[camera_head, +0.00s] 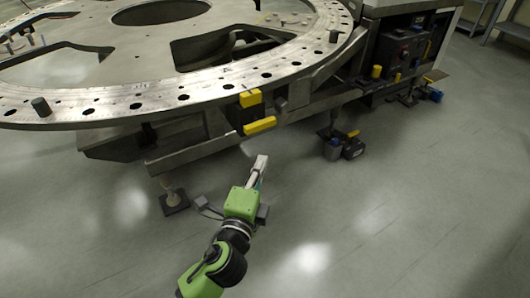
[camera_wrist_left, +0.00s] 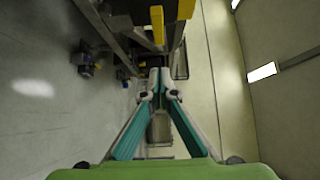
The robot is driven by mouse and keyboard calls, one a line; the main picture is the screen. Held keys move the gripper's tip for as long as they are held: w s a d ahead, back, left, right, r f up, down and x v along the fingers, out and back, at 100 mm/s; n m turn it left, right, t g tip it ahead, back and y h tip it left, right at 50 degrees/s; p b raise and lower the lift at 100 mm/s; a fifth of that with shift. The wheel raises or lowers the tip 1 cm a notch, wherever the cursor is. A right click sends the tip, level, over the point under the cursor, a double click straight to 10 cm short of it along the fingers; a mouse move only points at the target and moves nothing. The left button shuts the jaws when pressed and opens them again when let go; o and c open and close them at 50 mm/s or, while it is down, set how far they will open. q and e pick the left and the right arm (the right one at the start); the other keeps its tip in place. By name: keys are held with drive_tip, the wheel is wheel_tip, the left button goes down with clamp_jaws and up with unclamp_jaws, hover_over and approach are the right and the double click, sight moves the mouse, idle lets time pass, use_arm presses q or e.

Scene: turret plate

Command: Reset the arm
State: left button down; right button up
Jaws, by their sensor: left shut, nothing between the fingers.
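My left gripper (camera_head: 262,160) is green with pale fingers and hangs over the open floor, in front of the turret plate (camera_head: 108,100). Its fingers are shut and hold nothing. In the left wrist view the teal-lined fingers (camera_wrist_left: 159,82) meet at their tips. The gripper is apart from the plate and from the yellow blocks on the plate's frame. My right gripper is in neither view.
An upper yellow block (camera_head: 250,98) and a lower yellow block (camera_head: 260,126) stick out from the frame. A dark control box (camera_head: 403,50) stands at the back right. A small dark device (camera_head: 353,149) is low by the frame. The floor (camera_head: 420,200) at right is clear.

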use_arm(q)
drive_tip(key=shift+s+a, duration=0.15)
drive_tip(key=shift+s, duration=0.55)
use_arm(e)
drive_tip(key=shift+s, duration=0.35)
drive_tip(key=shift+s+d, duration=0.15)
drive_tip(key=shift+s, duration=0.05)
